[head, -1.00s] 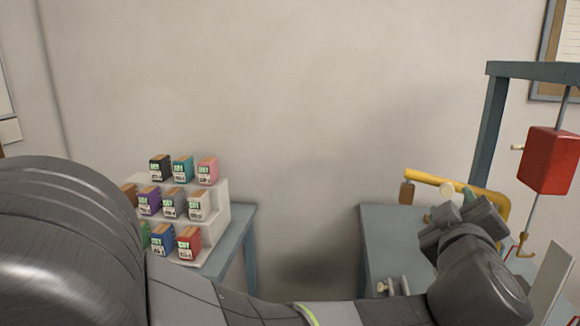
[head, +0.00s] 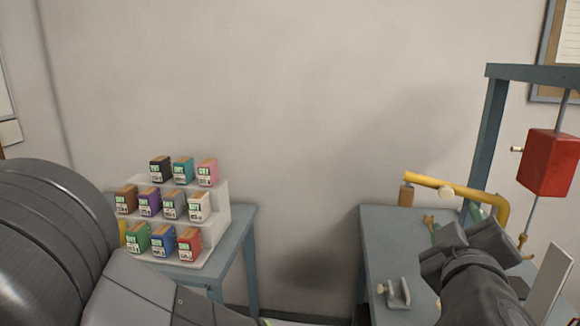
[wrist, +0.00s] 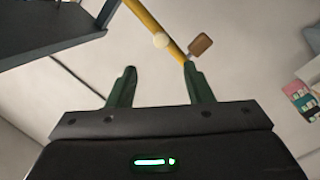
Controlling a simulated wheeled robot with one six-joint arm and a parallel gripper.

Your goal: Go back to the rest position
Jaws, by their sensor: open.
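My gripper (wrist: 159,84) shows in the wrist view with its two green fingers apart and nothing between them. In the head view my gripper (head: 458,228) is at the lower right, largely hidden behind my wrist, above the right-hand table. A yellow bent bar (head: 450,186) with a brown block (head: 406,195) hanging at its end stands behind it. In the wrist view the yellow bar (wrist: 152,27) and brown block (wrist: 201,45) lie beyond the fingertips.
A red block (head: 549,163) hangs from a blue-grey frame (head: 490,140) at right. A white stepped rack (head: 222,203) with several colored boxes stands on the left table (head: 236,243). A grey bracket (head: 397,292) sits on the right table (head: 375,240). A gap separates the tables.

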